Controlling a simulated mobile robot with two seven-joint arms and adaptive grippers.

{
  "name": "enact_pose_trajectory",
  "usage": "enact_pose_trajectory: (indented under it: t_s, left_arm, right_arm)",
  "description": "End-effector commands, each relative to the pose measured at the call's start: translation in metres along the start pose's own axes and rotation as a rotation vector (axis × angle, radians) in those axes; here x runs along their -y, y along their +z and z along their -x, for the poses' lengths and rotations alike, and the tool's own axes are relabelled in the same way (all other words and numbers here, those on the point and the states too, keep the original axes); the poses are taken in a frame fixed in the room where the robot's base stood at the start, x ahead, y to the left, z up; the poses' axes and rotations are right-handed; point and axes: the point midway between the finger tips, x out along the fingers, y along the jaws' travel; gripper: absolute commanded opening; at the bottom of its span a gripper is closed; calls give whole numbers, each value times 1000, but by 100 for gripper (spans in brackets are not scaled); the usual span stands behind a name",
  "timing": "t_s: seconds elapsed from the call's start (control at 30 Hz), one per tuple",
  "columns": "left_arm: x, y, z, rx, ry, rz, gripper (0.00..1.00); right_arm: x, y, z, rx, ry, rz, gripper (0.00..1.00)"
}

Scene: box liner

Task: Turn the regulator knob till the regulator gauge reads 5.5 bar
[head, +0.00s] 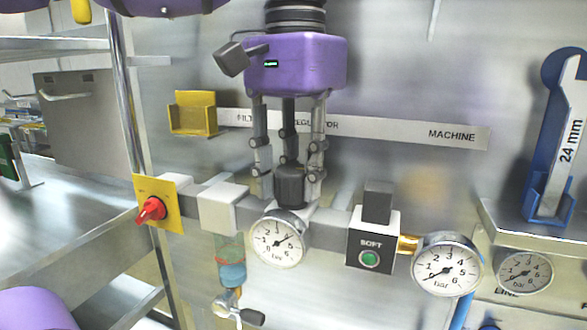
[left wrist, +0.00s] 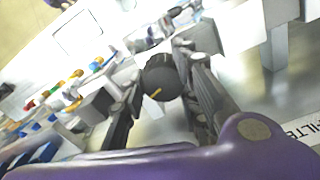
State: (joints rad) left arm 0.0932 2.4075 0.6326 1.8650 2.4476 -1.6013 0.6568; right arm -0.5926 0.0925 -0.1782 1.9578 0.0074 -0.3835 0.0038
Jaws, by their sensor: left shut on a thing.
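The regulator knob (head: 290,187) is a dark, ribbed cylinder on top of the regulator, just above its gauge. My left gripper (head: 288,172) comes down from above with its fingers shut around the knob. In the left wrist view, the round black knob (left wrist: 160,75) with an orange mark sits between the fingers (left wrist: 162,82). The regulator gauge (head: 278,241) has a white dial marked bar. Its needle points to the upper right, but the exact value is too small to read. My right gripper is not in view.
A red switch on a yellow plate (head: 168,188), a filter bowl (head: 231,262) and a black-and-white box with a green button (head: 373,240) sit along the same line. Other gauges (head: 447,266) (head: 525,272) stand to the right. A yellow holder (head: 193,113) is on the wall panel.

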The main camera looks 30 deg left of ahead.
Motion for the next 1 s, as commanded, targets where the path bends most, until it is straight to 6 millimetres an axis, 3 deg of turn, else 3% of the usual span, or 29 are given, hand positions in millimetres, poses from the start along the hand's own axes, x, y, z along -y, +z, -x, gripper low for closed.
enact_pose_trajectory:
  t_s: [1.0]
  left_arm:
    - [2,6,-1,5,5,-967,3]
  right_arm:
    - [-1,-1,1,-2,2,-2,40]
